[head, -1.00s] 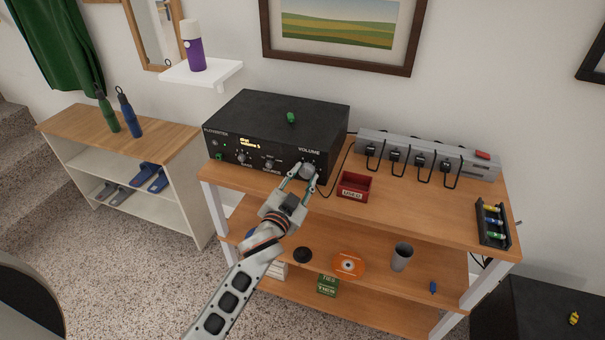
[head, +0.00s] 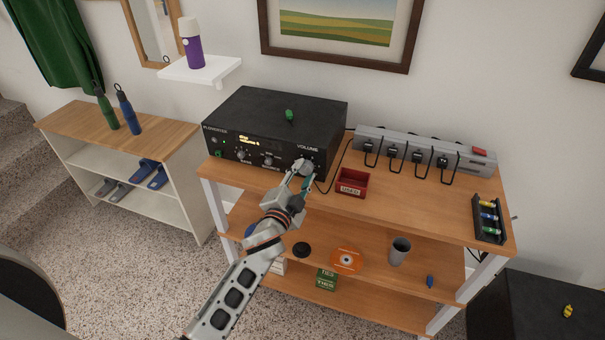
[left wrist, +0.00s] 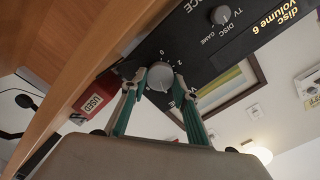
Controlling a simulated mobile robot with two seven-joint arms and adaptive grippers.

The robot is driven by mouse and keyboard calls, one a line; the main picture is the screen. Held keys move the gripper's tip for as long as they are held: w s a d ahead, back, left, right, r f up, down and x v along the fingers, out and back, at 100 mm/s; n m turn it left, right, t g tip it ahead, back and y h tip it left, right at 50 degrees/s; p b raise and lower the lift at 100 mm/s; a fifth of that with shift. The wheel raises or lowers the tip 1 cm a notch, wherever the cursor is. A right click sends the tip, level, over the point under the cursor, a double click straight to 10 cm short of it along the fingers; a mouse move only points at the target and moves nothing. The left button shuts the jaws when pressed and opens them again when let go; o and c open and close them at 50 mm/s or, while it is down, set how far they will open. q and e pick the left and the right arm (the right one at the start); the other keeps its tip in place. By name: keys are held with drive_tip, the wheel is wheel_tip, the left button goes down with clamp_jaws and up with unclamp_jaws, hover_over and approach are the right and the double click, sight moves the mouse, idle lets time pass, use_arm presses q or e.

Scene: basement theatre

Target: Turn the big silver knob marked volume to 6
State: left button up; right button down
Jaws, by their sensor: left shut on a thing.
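The black amplifier (head: 265,115) stands on the wooden bench, with the big silver volume knob (head: 304,166) at the right end of its front. In the left wrist view the knob (left wrist: 160,75) sits between my fingertips, with the scale marks 0 and 2 beside it. The lit display (left wrist: 276,19) there reads "disc, volume 6". My left gripper (head: 301,176) is shut on the knob, one finger on each side. My right gripper is in neither view.
A red box marked USED (head: 351,183) stands just right of the knob. Behind it is a grey power strip (head: 425,152) with several black plugs and cords. A battery holder (head: 489,219) lies at the bench's right end. A green object (head: 289,115) sits on the amplifier.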

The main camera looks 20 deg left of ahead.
use_arm(q)
drive_tip(key=o, duration=1.1)
drive_tip(key=s, duration=1.2)
drive_tip(key=shift+a+r, duration=0.25)
drive_tip(key=shift+r, duration=0.05)
drive_tip(key=shift+f, duration=0.1)
